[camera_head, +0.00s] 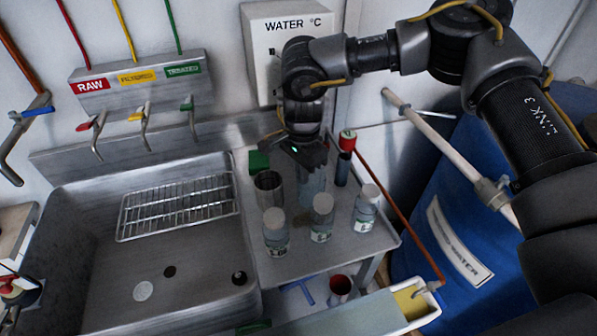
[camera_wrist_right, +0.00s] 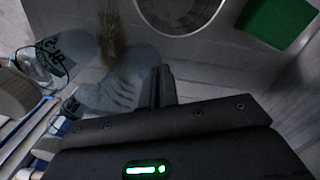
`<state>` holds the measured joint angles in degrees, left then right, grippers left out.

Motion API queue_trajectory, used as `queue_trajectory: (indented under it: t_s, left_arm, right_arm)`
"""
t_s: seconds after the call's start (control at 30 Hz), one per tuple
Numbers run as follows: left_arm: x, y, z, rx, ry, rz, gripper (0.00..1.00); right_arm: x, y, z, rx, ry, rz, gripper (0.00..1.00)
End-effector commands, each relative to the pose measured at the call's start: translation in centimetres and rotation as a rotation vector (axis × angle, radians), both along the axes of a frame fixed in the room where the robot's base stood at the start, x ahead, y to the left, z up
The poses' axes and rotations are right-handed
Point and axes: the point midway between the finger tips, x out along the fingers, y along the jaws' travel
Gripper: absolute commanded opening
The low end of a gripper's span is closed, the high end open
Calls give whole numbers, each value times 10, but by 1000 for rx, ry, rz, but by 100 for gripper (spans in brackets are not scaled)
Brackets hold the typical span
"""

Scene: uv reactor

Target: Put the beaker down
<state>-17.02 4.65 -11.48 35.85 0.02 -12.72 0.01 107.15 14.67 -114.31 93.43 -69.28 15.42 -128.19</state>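The beaker (camera_head: 313,184) is clear glass and looks upright, over the steel side table beside the sink. In the right wrist view the beaker (camera_wrist_right: 122,88) shows white graduation marks, with something brown toward its far end. My right gripper (camera_head: 306,155) is at the beaker's top, pointing down. In the wrist view its fingers (camera_wrist_right: 162,88) are close together at the beaker's side and look shut on its wall. I cannot tell whether the beaker's base touches the table. My left gripper is not in view.
A metal cup (camera_head: 268,191) stands left of the beaker, with a green block (camera_head: 258,161) behind. Capped bottles (camera_head: 276,233), (camera_head: 322,219), (camera_head: 366,209) stand in front and right. A red-capped tube (camera_head: 343,163) is behind right. The sink (camera_head: 85,200) lies left.

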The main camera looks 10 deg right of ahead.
Motion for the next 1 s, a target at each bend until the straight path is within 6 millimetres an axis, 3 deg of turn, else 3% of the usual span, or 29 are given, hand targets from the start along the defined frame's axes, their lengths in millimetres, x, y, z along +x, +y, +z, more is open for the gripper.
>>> queue_trajectory:
  t_s: [0.23, 0.3, 0.53, 0.8, 1.0]
  left_arm:
    - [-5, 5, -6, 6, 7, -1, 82]
    - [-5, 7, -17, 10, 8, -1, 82]
    - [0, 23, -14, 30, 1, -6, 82]
    - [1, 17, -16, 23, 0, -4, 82]
    - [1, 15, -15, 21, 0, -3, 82]
  right_arm:
    - [34, 2, -1, -1, -3, -3, 0]
    - [31, 1, -13, -1, 0, 0, 0]
    - [31, 1, -11, -1, 0, -1, 0]
    - [31, 1, -17, 0, 1, -1, 0]
    - [31, 1, -16, 0, 0, -1, 24]
